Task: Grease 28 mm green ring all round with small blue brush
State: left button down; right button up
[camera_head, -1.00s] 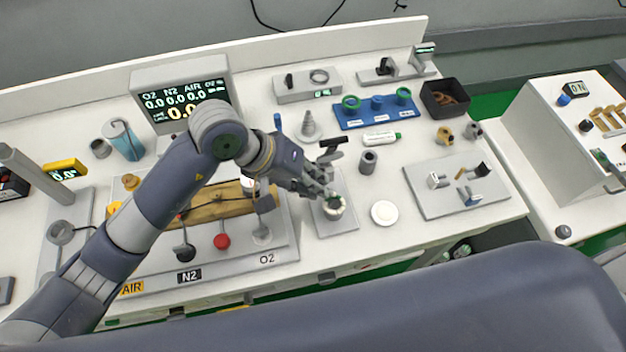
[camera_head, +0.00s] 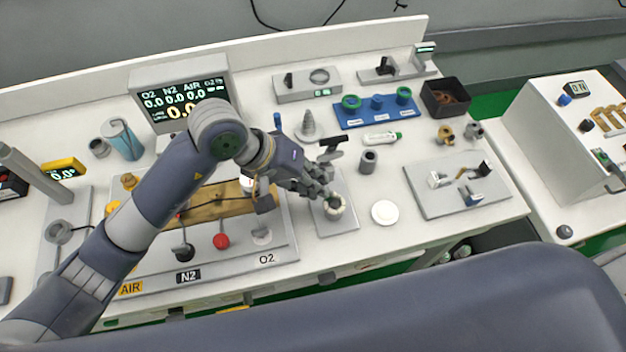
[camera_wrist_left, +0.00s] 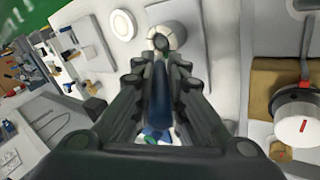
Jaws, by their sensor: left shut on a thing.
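My left gripper (camera_head: 326,190) is shut on a slim blue thing, likely the small blue brush (camera_wrist_left: 159,92), seen between the fingers in the left wrist view. Its far end points at a round white piece (camera_head: 336,207) on a grey plate; the white piece also shows in the left wrist view (camera_wrist_left: 179,35). The gripper partly hides this piece, and I cannot tell whether the tip touches it. Two green rings (camera_head: 351,102) (camera_head: 404,93) sit on the blue tray (camera_head: 378,122) at the back; their sizes are unreadable. My right gripper is not in view.
A white disc (camera_head: 384,213) lies right of the grey plate (camera_head: 338,229). A grey cylinder (camera_head: 368,161) and a white-and-green tube (camera_head: 381,138) stand or lie behind. A panel with a red knob (camera_head: 221,241) is at left. A black bin (camera_head: 445,96) is at back right.

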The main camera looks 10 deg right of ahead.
pick_arm(q)
jog(key=shift+f+b, duration=0.1)
jog(key=shift+b, duration=0.4)
dwell(1.3)
dwell(0.4)
jog(key=shift+r+p, duration=0.7)
jog(key=shift+r, duration=2.85)
jog(key=shift+f, duration=0.1)
jog(key=f+b, duration=0.1)
jog(key=b, duration=0.1)
jog(key=f+b, duration=0.4)
jog(key=b, duration=0.1)
jog(key=shift+s+a+f, duration=0.1)
jog(key=shift+a+f, duration=0.15)
jog(key=shift+a, duration=0.15)
jog(key=shift+f+b, duration=0.6)
jog(key=shift+b, duration=0.35)
